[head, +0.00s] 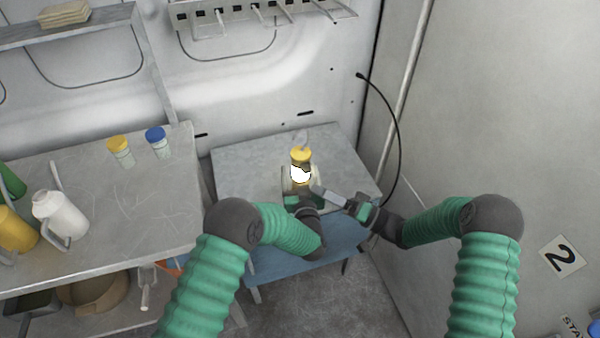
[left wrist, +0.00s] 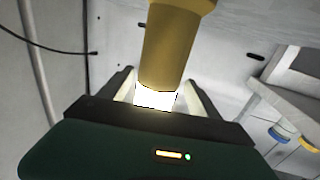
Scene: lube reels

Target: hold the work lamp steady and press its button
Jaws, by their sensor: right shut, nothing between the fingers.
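The work lamp (head: 301,156) stands upright on the small table, with a yellow top and a brightly lit white middle. In the left wrist view the lamp (left wrist: 172,45) rises between my left fingers, its glowing band close to the gripper body. My left gripper (head: 299,188) is shut on the lamp from the near side; its fingers partly hide the lamp's lower part. The left fingers also show in the left wrist view (left wrist: 158,92). My right gripper (head: 317,190) is shut and empty, its tips just right of the lamp's lower part. The lamp's button cannot be made out.
The small grey table (head: 240,160) stands against the wall. A black cable (head: 397,125) hangs at its right. A larger bench (head: 150,190) on the left carries a yellow-capped jar (head: 119,150), a blue-capped jar (head: 156,141) and a white jug (head: 60,218). A rack (head: 265,12) is on the wall.

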